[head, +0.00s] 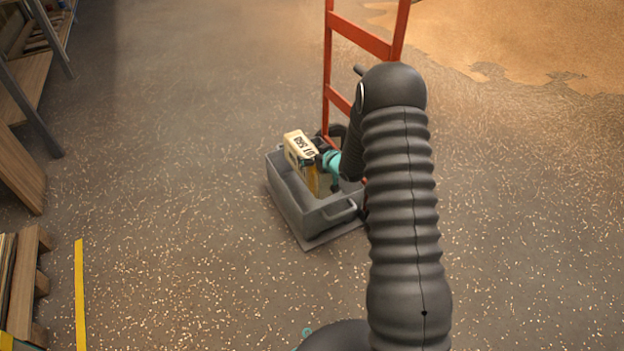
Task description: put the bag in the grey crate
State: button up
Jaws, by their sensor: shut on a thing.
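The bag (299,148) is small, cream-coloured, with dark lettering on its side and a yellowish lower part. It is held at the back left of the grey crate (312,217), with its lower part inside the crate's opening. I cannot tell whether it touches the crate's floor or wall. My gripper (319,154) is at the bag's right side and shut on it; its fingertips are partly hidden. My dark ribbed arm hides the right part of the crate.
The crate stands on a flat grey base at the foot of an orange-red hand truck (359,37). Shelving (28,80) and a wooden pallet (27,285) stand at the left, near a yellow floor line (80,295). Grain is scattered over the floor, with open room around the crate.

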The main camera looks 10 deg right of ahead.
jog(key=shift+w+f+b, duration=0.1)
jog(key=shift+f+b, duration=0.4)
jog(key=shift+f, duration=3.9)
jog(key=shift+f+b, duration=0.6)
jog(key=shift+b, duration=0.05)
jog(key=o, duration=1.8)
jog(key=shift+f, duration=0.15)
